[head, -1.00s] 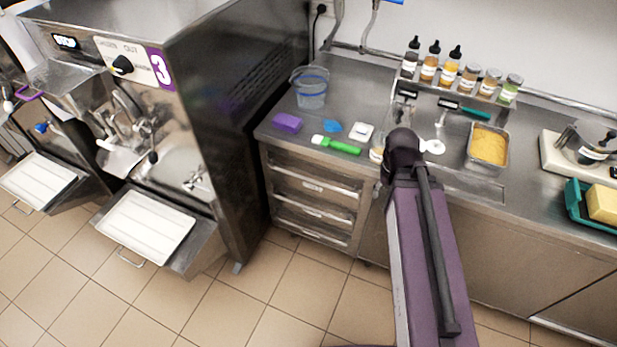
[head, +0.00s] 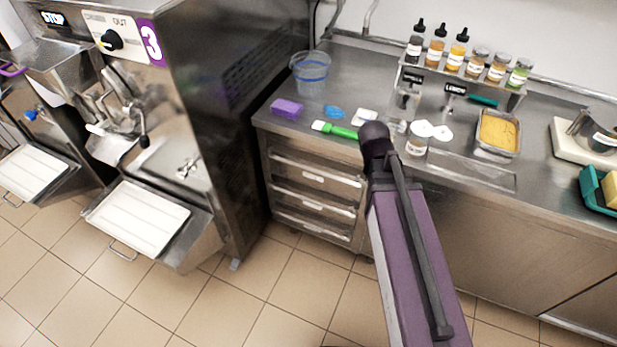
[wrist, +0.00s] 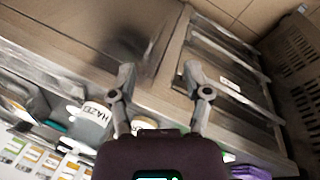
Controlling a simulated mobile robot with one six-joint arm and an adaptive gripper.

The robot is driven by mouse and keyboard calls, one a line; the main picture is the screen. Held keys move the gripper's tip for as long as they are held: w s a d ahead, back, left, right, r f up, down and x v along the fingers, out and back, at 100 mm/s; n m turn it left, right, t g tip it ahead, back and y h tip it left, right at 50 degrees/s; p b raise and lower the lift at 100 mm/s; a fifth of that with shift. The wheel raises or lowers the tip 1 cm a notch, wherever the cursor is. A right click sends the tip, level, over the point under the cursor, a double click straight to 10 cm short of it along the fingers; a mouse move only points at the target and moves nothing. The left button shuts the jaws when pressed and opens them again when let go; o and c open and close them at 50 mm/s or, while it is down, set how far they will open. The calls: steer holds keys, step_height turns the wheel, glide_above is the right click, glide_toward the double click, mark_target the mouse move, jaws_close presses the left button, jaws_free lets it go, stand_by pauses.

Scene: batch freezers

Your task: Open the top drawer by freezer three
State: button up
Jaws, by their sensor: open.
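The drawer stack stands under the counter, just right of freezer three (head: 235,110) in the head view. Its top drawer (head: 315,175) is the uppermost steel front with a long horizontal handle, and it looks closed. The stack also shows in the wrist view, upside down and tilted, with the top drawer (wrist: 238,104) nearest the counter edge. My gripper (wrist: 160,82) is open and empty, its two fingers spread. In the wrist view, the right finger overlaps the edge of the drawer stack; I see no contact. My arm hides the gripper in the head view.
Jars and bottles stand further right. The tiled floor (head: 290,280) before the drawers is clear.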

steer(key=w+a+f+n+t+h+b, duration=0.2)
steer(key=w+a+f+h+b, duration=0.3)
steer(key=f+b, duration=0.55)
steer(key=n+t+h+b, duration=0.5)
steer(key=t+b, duration=0.6)
steer(key=b, duration=1.7)
glide_toward(307, 170)
steer(key=s+a+r+n+y, duration=0.1)
steer(key=s+a, duration=0.1)
steer(key=s, duration=0.1)
steer(key=shift+w+a, duration=0.1)
steer(key=shift+w, duration=0.1)
steer(key=shift+w, duration=0.1)
steer(key=shift+x, duration=6.85)
steer(key=shift+f, duration=0.1)
steer(key=shift+d, duration=0.2)
jaws_close()
